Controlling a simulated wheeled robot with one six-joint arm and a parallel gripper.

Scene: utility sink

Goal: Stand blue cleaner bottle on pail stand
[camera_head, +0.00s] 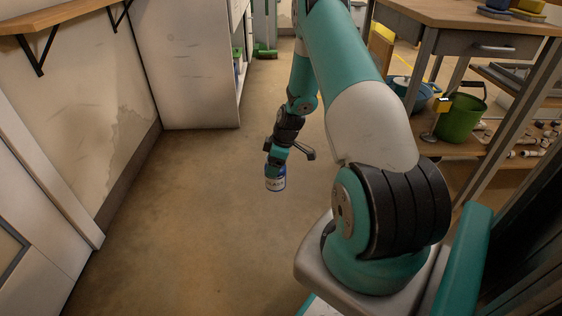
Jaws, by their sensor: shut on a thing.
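The blue cleaner bottle (275,181) is small, blue with a pale label band, and hangs upright below my gripper (276,166). My gripper is shut on its upper part, which the jaws hide. The bottle is held over open floor in the middle of the view. I cannot pick out the pail stand for certain. A green pail (460,118) stands on the low shelf of the workbench at the right.
The wooden workbench (470,14) at the right has pipe fittings (525,140) on its lower shelf. A white cabinet (190,60) stands at the back left, and a wall shelf (50,18) juts out at upper left. The floor (190,230) between is clear.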

